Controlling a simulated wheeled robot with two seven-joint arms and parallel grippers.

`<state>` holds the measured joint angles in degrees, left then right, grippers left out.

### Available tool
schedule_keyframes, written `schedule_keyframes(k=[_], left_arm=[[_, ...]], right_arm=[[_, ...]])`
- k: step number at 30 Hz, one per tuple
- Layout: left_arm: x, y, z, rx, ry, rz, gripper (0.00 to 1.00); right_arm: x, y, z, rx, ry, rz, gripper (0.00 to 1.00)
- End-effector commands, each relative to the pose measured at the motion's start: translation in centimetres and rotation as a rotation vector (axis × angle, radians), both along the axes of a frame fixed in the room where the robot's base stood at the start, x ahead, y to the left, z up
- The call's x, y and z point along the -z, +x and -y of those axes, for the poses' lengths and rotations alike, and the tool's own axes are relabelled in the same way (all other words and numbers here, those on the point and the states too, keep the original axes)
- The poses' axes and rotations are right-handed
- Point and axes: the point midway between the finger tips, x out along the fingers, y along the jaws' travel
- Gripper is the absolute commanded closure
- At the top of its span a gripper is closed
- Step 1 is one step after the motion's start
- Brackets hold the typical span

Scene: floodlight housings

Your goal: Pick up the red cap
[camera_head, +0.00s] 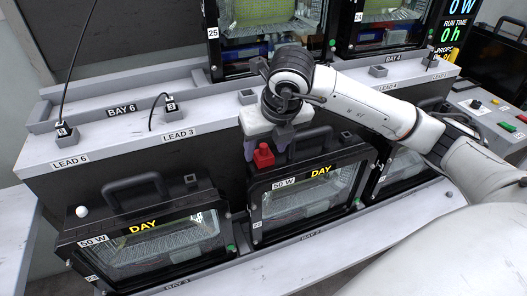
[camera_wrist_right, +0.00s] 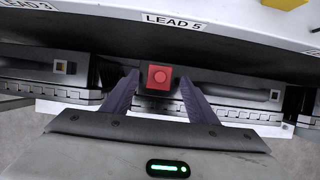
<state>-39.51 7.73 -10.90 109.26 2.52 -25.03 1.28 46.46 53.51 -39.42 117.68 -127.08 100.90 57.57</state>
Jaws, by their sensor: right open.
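The red cap (camera_head: 263,156) is a small red block on the top left corner of the middle floodlight housing (camera_head: 254,196), which has a "50 W" label and a yellow "DAY" sign. My right gripper (camera_head: 266,146) is open just above the cap, with its purple fingers pointing down. In the right wrist view the red cap (camera_wrist_right: 160,76) lies between the two spread finger tips, with a gap visible on each side. Whether either finger touches it I cannot tell. My left gripper is not in view.
A similar housing (camera_head: 145,237) with a white knob (camera_head: 82,211) stands at the left, another at the right behind my arm. A grey ledge (camera_head: 115,137) with lead sockets and cables runs behind. Black carry handles rise from the housings beside the cap.

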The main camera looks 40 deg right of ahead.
Motion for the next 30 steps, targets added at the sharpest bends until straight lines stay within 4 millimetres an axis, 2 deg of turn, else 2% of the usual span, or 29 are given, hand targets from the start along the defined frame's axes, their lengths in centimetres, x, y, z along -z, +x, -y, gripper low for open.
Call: schedule_keyframes(k=[4, 11, 14, 19, 21, 26, 30], left_arm=[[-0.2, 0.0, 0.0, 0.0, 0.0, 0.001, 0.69], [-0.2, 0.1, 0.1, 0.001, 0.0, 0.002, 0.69], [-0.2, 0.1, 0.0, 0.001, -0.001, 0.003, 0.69], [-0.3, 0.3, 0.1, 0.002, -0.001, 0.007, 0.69], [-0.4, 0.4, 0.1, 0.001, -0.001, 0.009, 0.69], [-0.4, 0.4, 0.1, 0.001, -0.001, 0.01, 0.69], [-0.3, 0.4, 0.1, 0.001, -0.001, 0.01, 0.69]], right_arm=[[1.3, 0.5, 0.0, -0.003, 0.001, -0.001, 0.47], [1.5, 0.6, 0.0, -0.003, 0.001, 0.001, 0.47], [1.5, 0.6, 0.0, -0.003, 0.001, 0.001, 0.6], [1.5, 0.6, 0.0, -0.003, 0.002, 0.001, 0.89], [1.5, 0.6, 0.0, -0.003, 0.002, 0.001, 0.94], [1.4, 0.6, 0.0, -0.003, 0.002, 0.001, 0.94], [0.3, 0.7, 0.0, -0.002, 0.001, 0.005, 0.94]])
